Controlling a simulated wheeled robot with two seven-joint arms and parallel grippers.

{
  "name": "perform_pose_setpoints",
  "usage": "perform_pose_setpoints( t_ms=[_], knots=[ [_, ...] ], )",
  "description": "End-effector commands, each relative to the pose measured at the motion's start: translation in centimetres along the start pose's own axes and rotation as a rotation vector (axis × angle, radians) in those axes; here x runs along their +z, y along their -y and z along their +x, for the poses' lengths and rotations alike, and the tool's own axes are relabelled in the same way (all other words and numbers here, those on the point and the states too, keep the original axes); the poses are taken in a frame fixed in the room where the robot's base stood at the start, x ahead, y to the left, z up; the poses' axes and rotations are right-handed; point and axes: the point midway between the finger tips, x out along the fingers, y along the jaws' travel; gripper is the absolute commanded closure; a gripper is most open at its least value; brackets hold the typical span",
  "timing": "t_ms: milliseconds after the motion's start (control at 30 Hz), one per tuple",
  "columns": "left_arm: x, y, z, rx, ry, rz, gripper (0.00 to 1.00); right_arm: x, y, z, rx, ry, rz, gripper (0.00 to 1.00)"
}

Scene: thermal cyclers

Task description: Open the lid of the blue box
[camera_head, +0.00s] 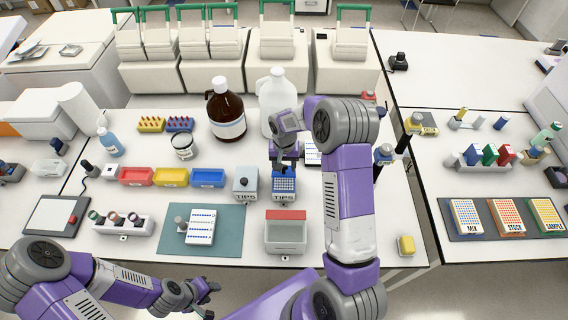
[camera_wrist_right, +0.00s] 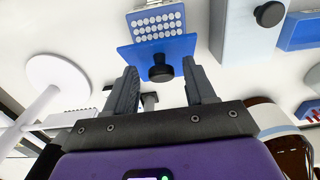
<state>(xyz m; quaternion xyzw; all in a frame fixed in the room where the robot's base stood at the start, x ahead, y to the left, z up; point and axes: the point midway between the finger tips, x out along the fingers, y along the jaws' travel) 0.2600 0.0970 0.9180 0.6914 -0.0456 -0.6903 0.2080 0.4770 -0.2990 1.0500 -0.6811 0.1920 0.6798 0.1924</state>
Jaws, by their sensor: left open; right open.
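The blue tips box (camera_head: 284,187) stands on the white bench, right of a grey tips box. Its lid is raised: in the right wrist view the blue lid (camera_wrist_right: 132,56) stands up beside a rack of white tips (camera_wrist_right: 158,21). A black knob (camera_wrist_right: 161,68) sticks out from the lid. My right gripper (camera_wrist_right: 160,82) is open, with its fingers at either side of the knob and a gap to each. In the head view this gripper (camera_head: 284,160) is just behind the box. My left gripper (camera_head: 209,292) is open and empty beyond the bench's front edge.
The grey tips box (camera_head: 245,184) with a closed lid is close on the left. A white jug (camera_head: 277,100) and a brown bottle (camera_head: 226,112) stand behind. A red-topped clear box (camera_head: 286,230) is in front. Blue, yellow and red bins line the left.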

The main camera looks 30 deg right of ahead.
Motion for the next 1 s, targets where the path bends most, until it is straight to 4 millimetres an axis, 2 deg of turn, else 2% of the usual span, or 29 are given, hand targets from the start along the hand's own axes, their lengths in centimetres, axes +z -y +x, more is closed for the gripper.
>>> perform_pose_setpoints(
  t_ms=[167,500,533,833,1000],
  knots=[
    [0.01,0.00,0.01,0.000,0.000,0.000,0.57,0.00,0.01,0.02,0.000,0.000,0.000,0.45],
    [0.01,0.00,0.01,0.000,0.000,0.000,0.57,0.00,0.01,-0.03,0.000,0.000,-0.001,0.97],
    [0.01,0.00,0.01,0.000,0.000,0.000,0.57,0.01,0.01,-0.03,0.000,0.000,-0.001,1.00],
    [0.00,-0.02,-0.05,0.000,0.000,0.000,0.57,-0.05,0.13,-0.09,0.001,0.005,-0.003,1.00],
    [0.02,-0.15,-0.39,0.000,0.000,0.000,0.57,-0.37,0.92,-0.33,0.000,0.035,-0.015,1.00]
  ],
)
